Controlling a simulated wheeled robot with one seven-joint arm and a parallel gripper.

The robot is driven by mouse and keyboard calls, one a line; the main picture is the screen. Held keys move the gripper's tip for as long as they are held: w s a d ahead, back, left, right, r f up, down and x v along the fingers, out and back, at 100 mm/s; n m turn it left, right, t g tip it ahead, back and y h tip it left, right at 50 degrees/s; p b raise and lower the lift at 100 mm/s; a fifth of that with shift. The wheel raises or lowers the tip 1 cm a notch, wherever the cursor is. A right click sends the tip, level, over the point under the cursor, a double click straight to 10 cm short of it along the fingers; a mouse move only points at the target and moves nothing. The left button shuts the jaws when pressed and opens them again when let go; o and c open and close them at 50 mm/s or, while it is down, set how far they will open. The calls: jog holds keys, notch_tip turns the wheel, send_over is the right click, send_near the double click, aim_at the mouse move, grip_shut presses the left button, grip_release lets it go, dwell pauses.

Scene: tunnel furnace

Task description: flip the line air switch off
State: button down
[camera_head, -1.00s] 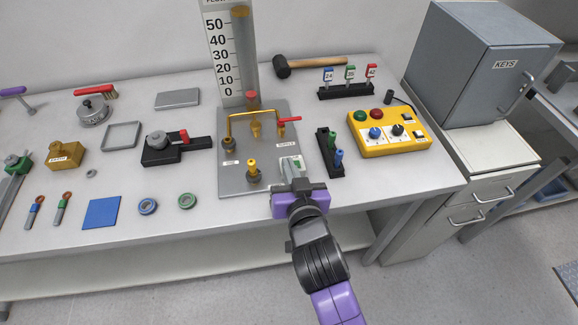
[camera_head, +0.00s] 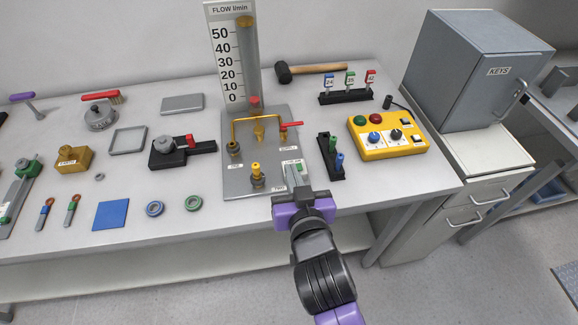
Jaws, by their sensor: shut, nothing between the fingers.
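A small pale plate with a green mark (camera_head: 294,167) sits at the lower right corner of the grey flow panel (camera_head: 232,184). It appears to be the line air switch, but its lettering is too small to read and its lever position cannot be told. My gripper (camera_head: 293,186) is shut and empty. It is at the panel's lower right edge, just in front of this plate, and hides the plate's lower part. Whether the fingertips touch it cannot be told.
A red-handled valve (camera_head: 290,125) and a yellow-topped valve (camera_head: 257,176) stand on the same panel. A black rack with blue and green pieces (camera_head: 331,158) is close on the right, then a yellow control box (camera_head: 388,139).

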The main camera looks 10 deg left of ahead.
jog(key=v, duration=0.6)
jog(key=shift+a, duration=0.25)
jog(key=s+r+n+t+y, duration=0.2)
jog(key=s+r, duration=0.1)
jog(key=r, duration=0.1)
jog(key=s+d+f+m+g+h, duration=0.1)
jog(key=s+d+f+m+h, duration=0.1)
jog(key=s+d, duration=0.9)
jog(key=s+d+f+m+h, duration=0.2)
jog(key=s+d+f+h, duration=0.2)
jog(key=s+d, duration=0.7)
jog(key=s, duration=0.5)
jog(key=shift+s+m+g, duration=0.3)
jog(key=shift+g, duration=0.1)
